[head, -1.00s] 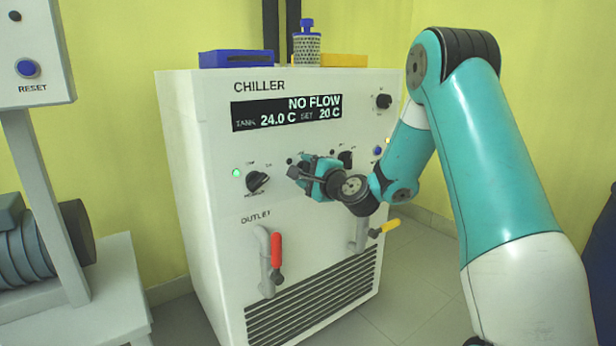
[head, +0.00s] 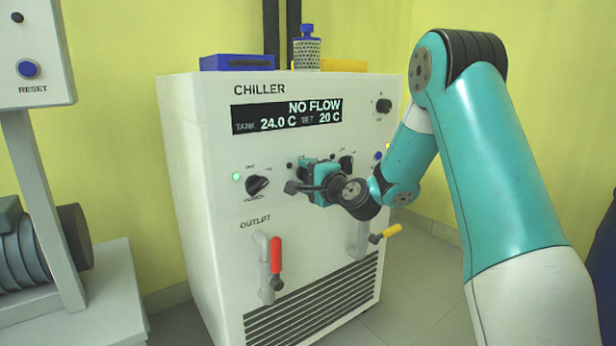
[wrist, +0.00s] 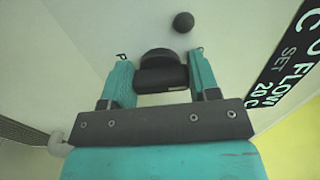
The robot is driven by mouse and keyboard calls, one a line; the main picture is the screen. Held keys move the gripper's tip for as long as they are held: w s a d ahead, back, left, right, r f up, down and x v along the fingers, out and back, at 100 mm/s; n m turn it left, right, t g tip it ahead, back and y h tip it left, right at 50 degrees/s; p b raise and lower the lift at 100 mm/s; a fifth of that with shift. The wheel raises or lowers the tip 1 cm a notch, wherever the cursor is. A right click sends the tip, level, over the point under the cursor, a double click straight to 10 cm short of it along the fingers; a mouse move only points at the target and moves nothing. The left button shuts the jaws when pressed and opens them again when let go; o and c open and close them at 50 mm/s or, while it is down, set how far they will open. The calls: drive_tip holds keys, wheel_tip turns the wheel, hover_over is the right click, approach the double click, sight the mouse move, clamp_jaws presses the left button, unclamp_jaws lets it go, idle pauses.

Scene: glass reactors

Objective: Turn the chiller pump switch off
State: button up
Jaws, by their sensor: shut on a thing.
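The white chiller (head: 200,170) faces me with "NO FLOW" on its display (head: 287,114). My gripper (head: 308,166) is at the middle of its panel, below the display, and hides the knob there in the head view. In the wrist view, the two teal fingers of my gripper (wrist: 160,75) are shut on a black knob (wrist: 161,76), one on each side. A letter "P" shows beside the left finger; the rest of the label is hidden, so I cannot read which switch this is.
Another black knob (head: 257,187) with a lit green lamp (head: 236,177) is to the left. A further knob (head: 346,162) is close right of my gripper. The red outlet handle (head: 276,256) and yellow handle (head: 386,233) stick out below.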

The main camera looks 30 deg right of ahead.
drive_tip(key=o, duration=0.9)
drive_tip(key=shift+s, duration=0.1)
drive_tip(key=s+b, duration=0.3)
drive_tip(key=s, duration=0.2)
drive_tip(key=s+b, duration=0.4)
drive_tip(key=s, duration=0.2)
drive_tip(key=s+b, duration=0.4)
drive_tip(key=s, duration=0.2)
drive_tip(key=shift+s+d, duration=0.15)
drive_tip(key=shift+d, duration=0.15)
